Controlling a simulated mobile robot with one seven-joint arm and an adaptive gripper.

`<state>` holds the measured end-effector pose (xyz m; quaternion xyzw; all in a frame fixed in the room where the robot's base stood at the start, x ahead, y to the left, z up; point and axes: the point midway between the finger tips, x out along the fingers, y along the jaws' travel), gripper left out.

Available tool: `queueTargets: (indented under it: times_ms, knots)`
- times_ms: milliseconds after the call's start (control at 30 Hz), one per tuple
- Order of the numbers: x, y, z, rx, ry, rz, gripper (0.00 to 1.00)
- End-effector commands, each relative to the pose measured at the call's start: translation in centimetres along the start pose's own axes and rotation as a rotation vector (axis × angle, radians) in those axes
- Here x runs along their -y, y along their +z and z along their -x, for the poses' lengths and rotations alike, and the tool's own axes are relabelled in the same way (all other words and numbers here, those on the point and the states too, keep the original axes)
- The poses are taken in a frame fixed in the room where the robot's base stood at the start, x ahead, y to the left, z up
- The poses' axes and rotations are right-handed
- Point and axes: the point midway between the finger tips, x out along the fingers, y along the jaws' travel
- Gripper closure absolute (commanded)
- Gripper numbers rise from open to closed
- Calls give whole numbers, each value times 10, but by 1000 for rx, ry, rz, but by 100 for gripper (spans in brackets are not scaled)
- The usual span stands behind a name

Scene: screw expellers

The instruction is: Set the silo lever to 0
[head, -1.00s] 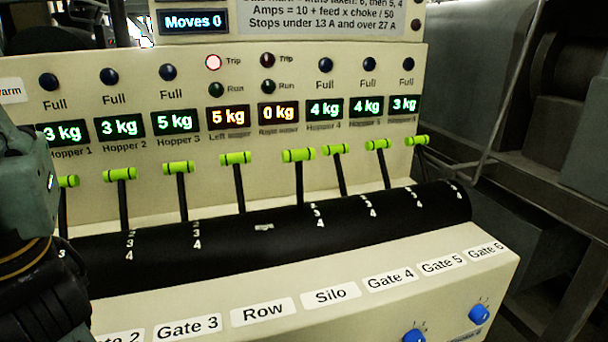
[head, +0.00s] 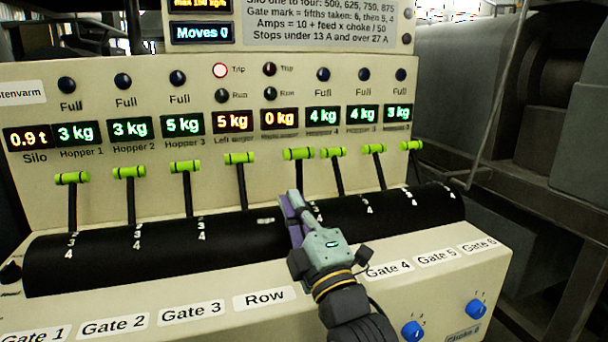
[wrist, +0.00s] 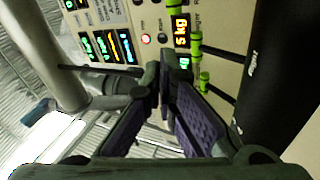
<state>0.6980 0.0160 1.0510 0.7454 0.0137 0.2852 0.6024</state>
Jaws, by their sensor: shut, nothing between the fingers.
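The silo lever (head: 299,153) has a green cross handle on a dark stem. It is the fifth from the left in the head view, between the row lever (head: 240,158) and the gate 4 lever (head: 332,153). It stands up from the black drum (head: 110,262), leaning back towards the panel. My gripper (head: 291,202) is shut and empty, in front of the drum and below the silo lever's handle, apart from that handle. It hides the Silo label and part of the scale there. My closed fingers (wrist: 160,84) also show in the wrist view.
Other green-handled levers stand close on both sides. The display panel (head: 28,108) rises behind them. Blue knobs (head: 413,331) sit on the lower front at right. Grey machinery (head: 480,90) stands to the right. Space in front of the drum left of my gripper is clear.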

Motion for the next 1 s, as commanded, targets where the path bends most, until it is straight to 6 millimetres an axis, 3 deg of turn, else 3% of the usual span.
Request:
queueTargets:
  times_ms: [33,100,233,333,800,1000]
  knots:
    - [4,21,10,38,-24,50,100]
    - [8,38,19,69,-52,105,100]
    - [10,53,26,93,-79,153,100]
    - [10,55,19,94,-83,159,100]
    - [13,62,-74,93,-82,157,100]
    - [16,65,-102,94,-81,157,100]
